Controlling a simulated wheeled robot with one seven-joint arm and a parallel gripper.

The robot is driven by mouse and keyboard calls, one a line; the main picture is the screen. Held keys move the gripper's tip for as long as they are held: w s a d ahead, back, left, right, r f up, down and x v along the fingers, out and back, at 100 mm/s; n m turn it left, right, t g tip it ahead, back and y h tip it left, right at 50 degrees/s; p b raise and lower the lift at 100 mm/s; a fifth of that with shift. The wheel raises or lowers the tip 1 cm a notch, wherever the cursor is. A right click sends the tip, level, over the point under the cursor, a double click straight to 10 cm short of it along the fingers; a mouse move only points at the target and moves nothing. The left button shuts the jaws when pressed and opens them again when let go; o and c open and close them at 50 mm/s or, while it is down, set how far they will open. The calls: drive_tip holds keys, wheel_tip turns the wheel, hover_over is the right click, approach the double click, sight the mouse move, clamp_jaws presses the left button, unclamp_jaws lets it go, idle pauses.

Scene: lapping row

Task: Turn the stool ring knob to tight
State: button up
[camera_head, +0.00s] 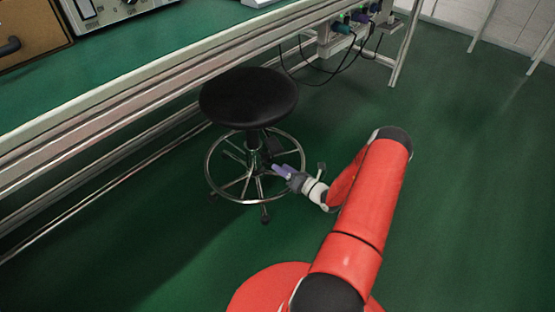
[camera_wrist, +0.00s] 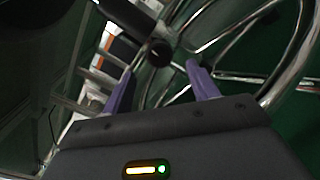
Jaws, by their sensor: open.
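The stool (camera_head: 248,98) has a round black seat and a chrome foot ring (camera_head: 215,178) with spokes, standing in front of the bench. My gripper (camera_head: 277,168), with purple fingers, reaches in from the right at the foot ring, below the seat. In the wrist view my gripper (camera_wrist: 159,67) is open, one finger on each side. A dark round knob (camera_wrist: 159,52) shows just beyond and between the fingertips, near the stool's column. I see no clear contact. The chrome ring (camera_wrist: 299,75) curves at the right. Any mark of the knob's setting cannot be made out.
A long bench with a green top (camera_head: 130,85) runs along the left, with metal rails below. Cables (camera_head: 335,70) hang beneath its far end. The green floor (camera_head: 470,190) to the right is clear. Casters (camera_head: 265,213) stick out below the ring.

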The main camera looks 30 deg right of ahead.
sight(270, 160)
drive_tip(key=shift+m, duration=0.5)
drive_tip(key=x, duration=0.7)
drive_tip(key=shift+w+a+b, duration=0.15)
drive_tip(key=shift+w+b, duration=0.2)
